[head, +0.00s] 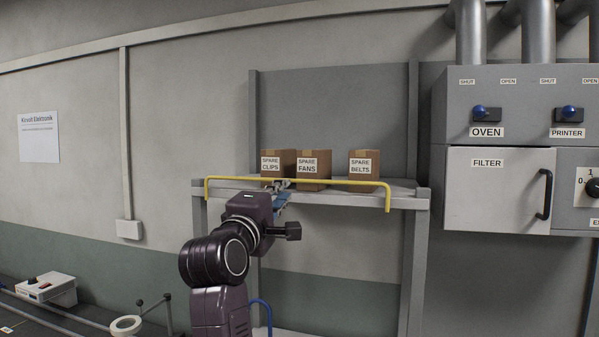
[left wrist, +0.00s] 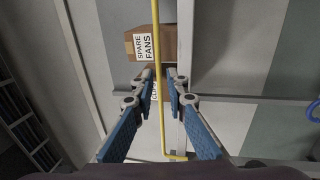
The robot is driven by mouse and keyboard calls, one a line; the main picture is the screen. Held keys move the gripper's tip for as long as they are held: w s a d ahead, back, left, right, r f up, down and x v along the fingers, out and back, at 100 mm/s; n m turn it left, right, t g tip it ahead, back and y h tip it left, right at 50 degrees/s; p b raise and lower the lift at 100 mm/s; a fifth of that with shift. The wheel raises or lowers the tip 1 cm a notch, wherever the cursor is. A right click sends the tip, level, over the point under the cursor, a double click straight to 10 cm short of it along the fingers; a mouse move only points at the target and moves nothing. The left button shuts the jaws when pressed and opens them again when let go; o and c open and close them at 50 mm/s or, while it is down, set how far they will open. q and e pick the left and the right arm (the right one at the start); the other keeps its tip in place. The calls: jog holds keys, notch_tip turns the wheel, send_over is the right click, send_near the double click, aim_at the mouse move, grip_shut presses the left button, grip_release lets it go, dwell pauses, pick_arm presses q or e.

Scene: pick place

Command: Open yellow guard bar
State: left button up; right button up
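The yellow guard bar (head: 335,182) runs level across the front of a grey shelf (head: 408,198), with bent-down ends at left and right. My left gripper (head: 281,184) is at the bar, left of its middle, under the spare clips box. In the left wrist view, the blue-padded fingers of my left gripper (left wrist: 163,72) stand apart. The yellow guard bar (left wrist: 156,25) passes through the gap between them, nearer one finger; I cannot tell whether it touches. My right gripper is not in view.
Spare clips (head: 271,163), spare fans (head: 313,170) and spare belts (head: 364,164) boxes stand on the shelf behind the bar. A grey cabinet (head: 515,90) with a filter door (head: 490,200) hangs at right. The wall left of the shelf is mostly bare.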

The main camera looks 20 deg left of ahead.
aim_at(293, 181)
pick_arm(q)
jog(key=w+p, duration=0.1)
jog(key=w, duration=0.1)
jog(key=w+r+p, duration=0.1)
jog(key=w, duration=0.1)
jog(key=w+p, duration=0.2)
jog(key=w, duration=0.1)
jog(key=shift+w+d+r, duration=0.1)
jog(key=shift+d+r, duration=0.05)
jog(key=shift+r, duration=0.2)
jog(key=shift+c, duration=0.3)
grip_shut()
jog(key=shift+f, duration=0.15)
